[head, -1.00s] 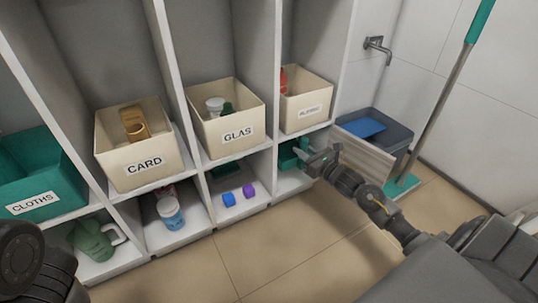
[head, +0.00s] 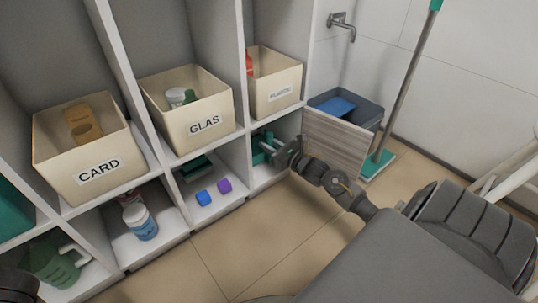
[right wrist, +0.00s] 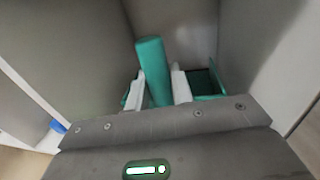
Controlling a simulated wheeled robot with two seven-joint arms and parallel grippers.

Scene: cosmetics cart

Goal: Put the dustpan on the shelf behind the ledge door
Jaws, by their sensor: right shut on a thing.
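The teal dustpan (head: 262,148) is inside the lower right compartment of the shelf unit. In the right wrist view its handle (right wrist: 152,70) stands between the two pale fingers, and part of its pan shows behind them. My right gripper (head: 284,155) reaches into that compartment and is shut on the handle. The ledge door (head: 335,142), a wood-grain panel, stands open to the right of the compartment. The shelf floor (head: 264,178) shows below the dustpan; I cannot tell whether they touch.
Bins labelled CARD (head: 98,172), GLAS (head: 204,122) and a third bin (head: 279,92) stand above. Blue (head: 203,198) and purple (head: 224,186) cubes lie in the adjacent lower compartment. A mop (head: 404,85) and grey tub (head: 366,112) stand beyond the door.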

